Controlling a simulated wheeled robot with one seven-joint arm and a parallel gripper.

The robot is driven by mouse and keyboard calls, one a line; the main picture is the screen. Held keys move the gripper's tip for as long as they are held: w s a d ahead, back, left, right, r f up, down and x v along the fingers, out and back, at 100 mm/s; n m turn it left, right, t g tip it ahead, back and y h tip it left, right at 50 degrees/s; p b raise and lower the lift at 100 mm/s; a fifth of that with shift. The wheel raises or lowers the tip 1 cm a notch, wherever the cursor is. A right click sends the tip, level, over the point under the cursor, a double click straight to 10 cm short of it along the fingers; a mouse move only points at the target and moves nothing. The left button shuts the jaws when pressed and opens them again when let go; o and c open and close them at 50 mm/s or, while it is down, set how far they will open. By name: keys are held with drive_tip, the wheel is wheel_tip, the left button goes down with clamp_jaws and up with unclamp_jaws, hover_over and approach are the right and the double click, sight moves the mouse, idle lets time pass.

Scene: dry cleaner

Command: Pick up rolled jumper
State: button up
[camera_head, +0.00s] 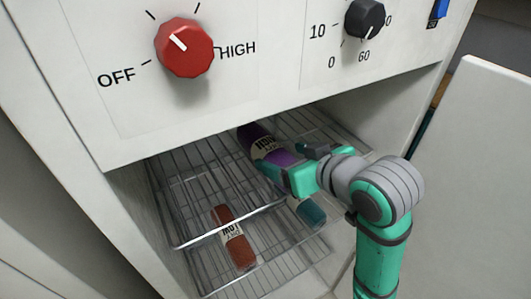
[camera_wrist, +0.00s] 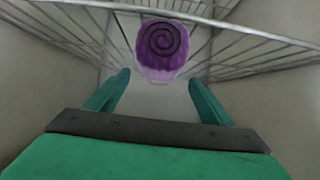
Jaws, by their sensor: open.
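A purple roll with a pale lettered band (camera_head: 266,145) lies on the upper wire rack inside the open cabinet; its wording is not clear to me. In the wrist view its purple spiral end (camera_wrist: 160,41) faces me, ahead of and centred between my fingers. My gripper (camera_head: 293,172) is at the roll's near end in the head view, partly covering it. It is open, and the wrist view shows its two green fingers (camera_wrist: 158,84) apart with nothing between them. I cannot tell whether a finger touches the roll.
A red-brown roll with a pale band (camera_head: 240,252) and a teal roll (camera_head: 309,212) lie lower, by the wire racks (camera_head: 190,198). The cabinet's panel with a red knob (camera_head: 183,47) and a black knob (camera_head: 365,19) overhangs the opening. A white door (camera_head: 480,150) stands at right.

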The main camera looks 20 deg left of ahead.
sight(268, 151)
drive_tip(key=shift+x, duration=4.1)
drive_tip(key=shift+s, duration=0.1)
drive_tip(key=c, duration=1.5)
